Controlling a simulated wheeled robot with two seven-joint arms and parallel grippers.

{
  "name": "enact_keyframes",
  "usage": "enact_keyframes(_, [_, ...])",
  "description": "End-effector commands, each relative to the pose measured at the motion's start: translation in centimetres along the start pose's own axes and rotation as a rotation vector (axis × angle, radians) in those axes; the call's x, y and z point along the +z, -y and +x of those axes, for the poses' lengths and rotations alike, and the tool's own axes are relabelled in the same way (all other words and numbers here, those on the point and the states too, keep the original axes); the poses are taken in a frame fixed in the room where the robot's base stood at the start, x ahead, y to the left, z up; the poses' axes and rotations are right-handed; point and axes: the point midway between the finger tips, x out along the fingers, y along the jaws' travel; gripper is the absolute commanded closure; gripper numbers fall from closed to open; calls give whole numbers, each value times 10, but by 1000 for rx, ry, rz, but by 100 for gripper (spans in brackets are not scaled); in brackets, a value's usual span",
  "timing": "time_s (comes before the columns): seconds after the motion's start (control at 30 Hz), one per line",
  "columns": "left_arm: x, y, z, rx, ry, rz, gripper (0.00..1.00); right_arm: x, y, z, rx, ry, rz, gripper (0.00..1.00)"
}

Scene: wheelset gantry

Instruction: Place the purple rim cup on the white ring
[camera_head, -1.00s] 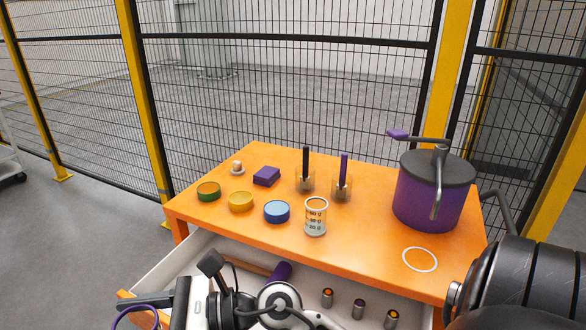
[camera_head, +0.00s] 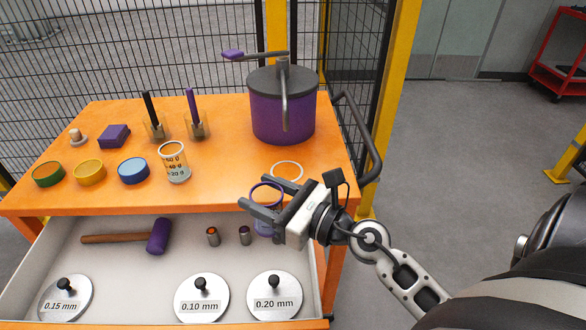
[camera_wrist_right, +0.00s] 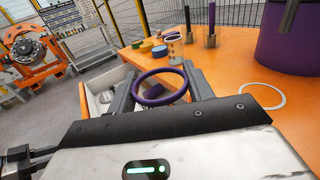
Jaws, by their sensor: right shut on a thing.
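The purple rim cup (camera_head: 264,186) is a clear cup with a purple rim, held upright between the fingers of my right gripper (camera_head: 247,195). The gripper is shut on it, above the open drawer at the table's front edge. In the right wrist view the purple rim (camera_wrist_right: 157,102) shows between the two fingers. The white ring (camera_head: 287,162) lies flat on the orange table near its front right corner, just behind the cup and apart from it. It also shows at the right in the right wrist view (camera_wrist_right: 283,99). My left gripper is not in view.
A purple pot (camera_head: 283,118) with a crank stands behind the ring. A marked cup (camera_head: 174,163) and blue (camera_head: 133,172), yellow (camera_head: 89,173) and green (camera_head: 48,174) round pieces stand left. The open drawer (camera_head: 190,262) holds a mallet (camera_head: 158,236) and labelled discs.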

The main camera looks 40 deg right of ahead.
Motion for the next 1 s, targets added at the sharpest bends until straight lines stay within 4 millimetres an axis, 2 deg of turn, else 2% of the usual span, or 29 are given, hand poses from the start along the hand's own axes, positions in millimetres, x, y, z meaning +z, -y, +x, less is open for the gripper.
enact_keyframes(0.03, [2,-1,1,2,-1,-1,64,-12,22,-14,-87,-9,0,75])
enact_keyframes(0.1, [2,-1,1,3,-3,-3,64,-19,52,-34,-201,-8,0,75])
enact_keyframes(0.2, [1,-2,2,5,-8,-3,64,-24,82,-58,-329,-4,0,75])
enact_keyframes(0.3, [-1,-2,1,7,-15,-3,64,-26,101,-75,-408,1,3,75])
enact_keyframes(0.4, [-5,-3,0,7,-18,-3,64,-24,112,-80,-444,3,3,75])
enact_keyframes(0.47, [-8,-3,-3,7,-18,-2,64,-22,117,-74,-452,5,3,75])
enact_keyframes(0.6, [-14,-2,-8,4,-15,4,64,-20,132,-44,-451,8,2,75])
enact_keyframes(0.8, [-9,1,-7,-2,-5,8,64,-22,154,6,-449,5,2,75])
enact_keyframes(1.0, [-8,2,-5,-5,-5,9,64,-25,170,40,-447,3,3,75])
